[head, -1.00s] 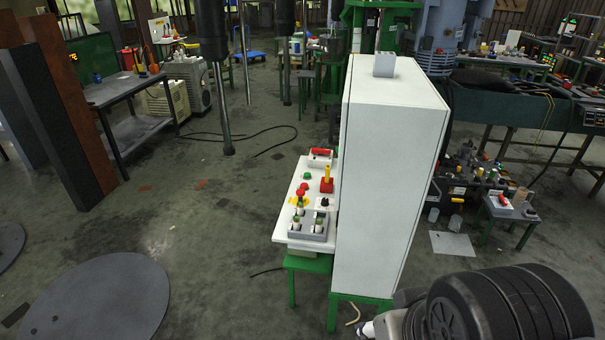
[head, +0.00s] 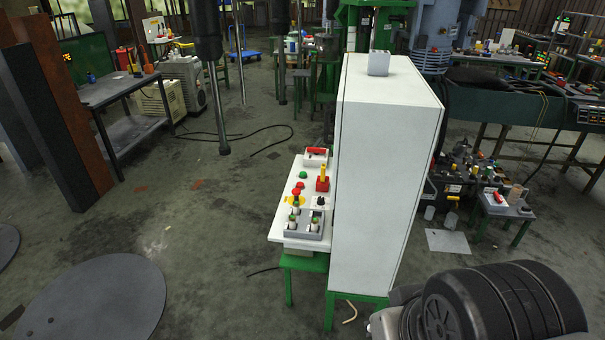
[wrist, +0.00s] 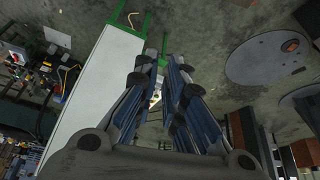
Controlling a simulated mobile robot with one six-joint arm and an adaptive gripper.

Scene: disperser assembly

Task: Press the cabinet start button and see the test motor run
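The tall white cabinet (head: 385,175) stands right of centre in the head view. A white control panel (head: 279,222) juts from its left side. The panel carries a green button (head: 303,174), a red mushroom knob (head: 296,192) on yellow and a red block with a yellow lever (head: 322,183). In the wrist view, my gripper (wrist: 164,60) points down beside the cabinet (wrist: 95,85), fingers apart with a narrow gap. Part of the panel shows between them; the fingers hide the rest. I cannot tell which machine is the test motor.
A green stand (head: 304,263) supports the panel. A black cable (head: 262,137) lies on the floor behind. A dark round plate (head: 95,298) lies at front left. The floor left of the panel is clear. A low table (head: 500,207) stands right of the cabinet.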

